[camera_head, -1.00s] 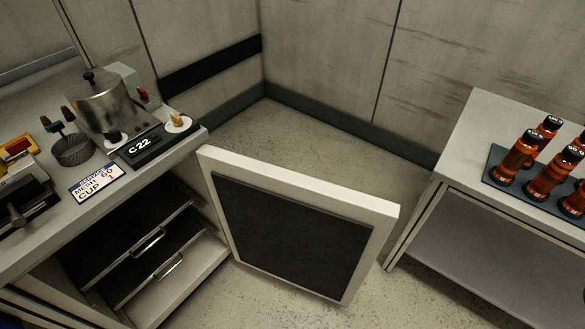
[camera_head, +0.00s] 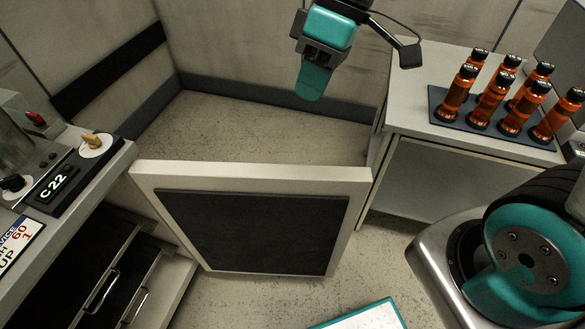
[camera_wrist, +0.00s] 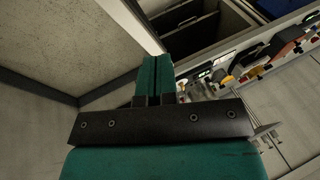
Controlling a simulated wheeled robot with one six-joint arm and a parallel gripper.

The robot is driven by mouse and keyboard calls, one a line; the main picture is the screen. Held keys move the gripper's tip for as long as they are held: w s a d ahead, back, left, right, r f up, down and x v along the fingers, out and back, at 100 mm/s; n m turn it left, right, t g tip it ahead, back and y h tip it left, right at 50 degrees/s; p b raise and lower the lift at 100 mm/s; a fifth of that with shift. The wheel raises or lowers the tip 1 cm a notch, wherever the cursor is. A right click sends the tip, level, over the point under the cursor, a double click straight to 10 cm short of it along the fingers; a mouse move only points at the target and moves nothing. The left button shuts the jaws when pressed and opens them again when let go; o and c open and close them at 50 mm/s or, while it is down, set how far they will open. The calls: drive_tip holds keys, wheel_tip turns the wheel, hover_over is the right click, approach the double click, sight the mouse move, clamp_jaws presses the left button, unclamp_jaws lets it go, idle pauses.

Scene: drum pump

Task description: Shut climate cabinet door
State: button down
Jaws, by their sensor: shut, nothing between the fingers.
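The climate cabinet door (camera_head: 360,190), off-white with a dark inner panel (camera_head: 255,232), stands wide open in the head view. It hinges on its left side at the cabinet (camera_head: 165,300), whose open front shows dark drawers (camera_head: 112,275) with metal handles. My gripper (camera_head: 309,92), teal and shut with nothing in it, hangs above and behind the door's top edge, apart from it. In the wrist view my gripper's fingers (camera_wrist: 153,62) are pressed together, pointing towards the cabinet.
A side table (camera_head: 410,105) at the right bears a dark tray (camera_head: 440,104) with several amber bottles (camera_head: 460,88). Floor behind the door (camera_head: 250,135) is clear.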

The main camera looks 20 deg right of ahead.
drive_tip(key=w+d+f+n+g+y+b, duration=0.1)
drive_tip(key=w+d+f+n+b, duration=0.2)
drive_tip(key=w+f, duration=0.55)
drive_tip(key=w+d+f+n+g+y+b, duration=0.15)
drive_tip(key=w+d+f, duration=0.4)
drive_tip(key=f, duration=0.55)
drive_tip(key=s+a+f, duration=0.6)
drive_tip(key=a+f, duration=0.1)
drive_tip(key=shift+s+f+h, duration=0.25)
drive_tip(key=shift+h, duration=0.1)
drive_tip(key=shift+n, duration=0.25)
